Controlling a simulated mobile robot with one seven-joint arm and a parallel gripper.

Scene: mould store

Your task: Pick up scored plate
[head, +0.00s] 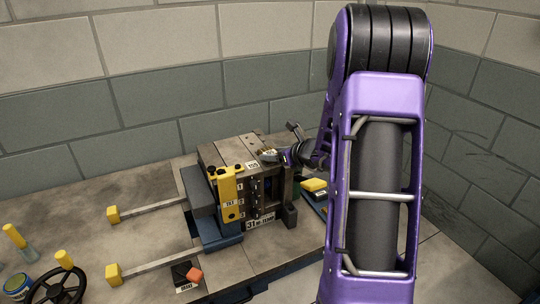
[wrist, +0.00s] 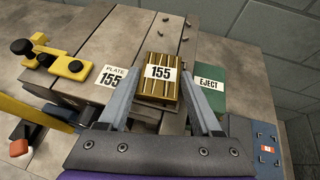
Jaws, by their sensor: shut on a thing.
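The scored plate (wrist: 158,91) is a small brass-coloured block with grooves and a white label reading 155. It is between the two grey fingers of my gripper (wrist: 160,72), which is shut on it. In the head view, my gripper (head: 280,155) is at the top right of the grey mould block (head: 222,150), and the plate (head: 268,152) is small and partly hidden there. Whether the plate touches the surface under it is hard to tell.
A white "PLATE 155" sign (wrist: 112,77) lies left of the plate, and a green "EJECT" panel (wrist: 210,86) is at its right. A yellow clamp (head: 228,190) stands on the block's front. Yellow-ended bars (head: 155,208) and a black handwheel (head: 65,288) are at left.

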